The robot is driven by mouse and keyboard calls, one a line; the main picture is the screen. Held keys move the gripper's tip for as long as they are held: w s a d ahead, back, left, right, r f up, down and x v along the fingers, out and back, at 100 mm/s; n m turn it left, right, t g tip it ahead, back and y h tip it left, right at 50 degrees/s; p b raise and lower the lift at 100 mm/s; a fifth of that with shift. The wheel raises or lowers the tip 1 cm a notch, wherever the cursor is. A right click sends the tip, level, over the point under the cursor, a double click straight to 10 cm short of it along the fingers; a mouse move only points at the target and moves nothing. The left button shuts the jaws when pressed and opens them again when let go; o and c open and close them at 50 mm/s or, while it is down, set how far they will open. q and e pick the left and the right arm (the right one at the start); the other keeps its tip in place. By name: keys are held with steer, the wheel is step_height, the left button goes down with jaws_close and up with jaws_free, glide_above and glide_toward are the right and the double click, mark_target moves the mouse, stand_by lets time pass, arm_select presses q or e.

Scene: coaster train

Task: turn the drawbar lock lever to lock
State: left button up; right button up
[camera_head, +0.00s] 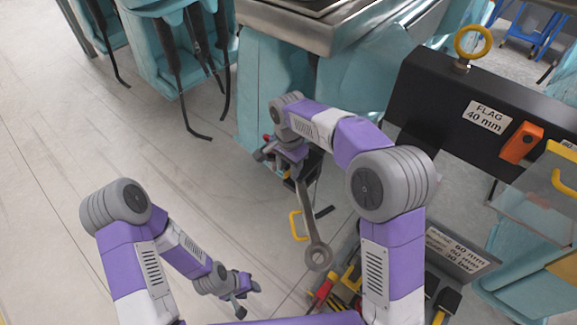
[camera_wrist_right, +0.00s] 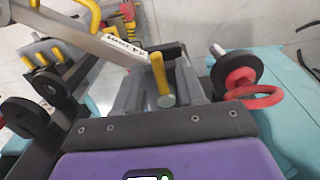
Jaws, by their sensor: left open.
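A grey bar with a ring end (camera_head: 318,257) hangs below my right gripper (camera_head: 283,160) in the head view. In the right wrist view, a pale labelled bar (camera_wrist_right: 80,35) runs from the upper left to the jaws. A yellow lever (camera_wrist_right: 158,70) with a grey round end stands between the dark jaws of my right gripper (camera_wrist_right: 160,85). I cannot tell whether the jaws press on it, or which part is the drawbar lock lever. My left gripper (camera_head: 245,287) is open and empty, low over the floor.
A black beam (camera_head: 440,95) labelled "FLAG 40 mm" carries an orange block (camera_head: 521,142) and a yellow ring (camera_head: 473,42) at the right. A red ring (camera_wrist_right: 262,97) is beside the right jaws. Yellow and red-handled tools (camera_head: 325,290) lie near the bottom. Floor at left is clear.

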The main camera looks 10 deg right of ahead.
mark_target(288, 171)
step_height(288, 171, up, 8)
steer(key=shift+f+p, duration=0.2)
steer(key=shift+p, duration=0.25)
stand_by(0.5)
